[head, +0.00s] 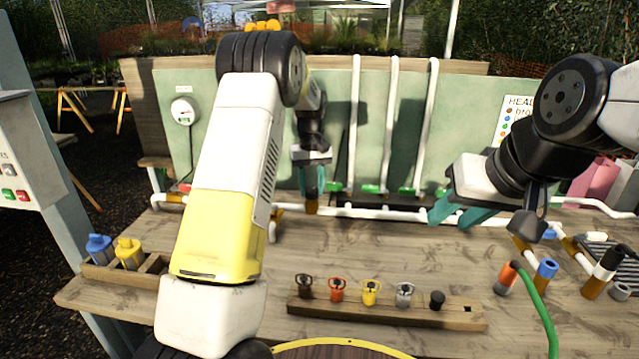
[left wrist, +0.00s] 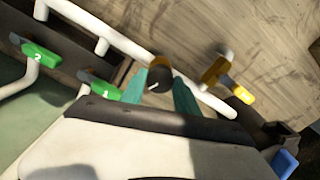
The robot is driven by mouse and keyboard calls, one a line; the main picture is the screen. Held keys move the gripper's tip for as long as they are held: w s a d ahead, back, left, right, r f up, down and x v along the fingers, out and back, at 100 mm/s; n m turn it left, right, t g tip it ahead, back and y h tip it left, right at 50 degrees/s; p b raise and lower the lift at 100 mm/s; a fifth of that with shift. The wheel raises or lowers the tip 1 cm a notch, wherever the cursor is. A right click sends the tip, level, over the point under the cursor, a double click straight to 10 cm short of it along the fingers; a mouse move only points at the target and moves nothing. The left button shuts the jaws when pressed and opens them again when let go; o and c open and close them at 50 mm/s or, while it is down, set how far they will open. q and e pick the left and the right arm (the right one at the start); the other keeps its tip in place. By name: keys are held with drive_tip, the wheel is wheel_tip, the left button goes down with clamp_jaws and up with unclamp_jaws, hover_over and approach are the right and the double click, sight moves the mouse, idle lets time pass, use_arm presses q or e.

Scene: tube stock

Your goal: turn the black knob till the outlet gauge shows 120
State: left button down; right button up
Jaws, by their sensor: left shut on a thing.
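The black knob (left wrist: 154,86), with a short white pointer mark, sits on a brass-coloured body (left wrist: 160,62) on the white pipe in the left wrist view. My left gripper (left wrist: 158,92) is shut on it, one teal finger on each side. In the head view my left gripper (head: 312,187) points down over the brass body (head: 311,207), and the knob is hidden between the fingers. A round white gauge (head: 184,112) hangs on the green panel at the left; its reading and label are too small to tell. My right gripper (head: 462,213) is open and empty above the bench.
Green-handled valves (head: 368,188) line the pipe at the panel's foot. A yellow-handled valve (left wrist: 243,95) is close to the knob. A wooden rack (head: 390,313) of coloured couplings lies in front. A green hose (head: 545,315) and pipe ends are at the right.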

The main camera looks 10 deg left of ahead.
sight(312, 190)
use_arm(q)
drive_tip(key=shift+w, duration=0.1)
idle(0.3)
drive_tip(key=c, duration=0.9)
unclamp_jaws()
drive_tip(key=shift+r, duration=3.95)
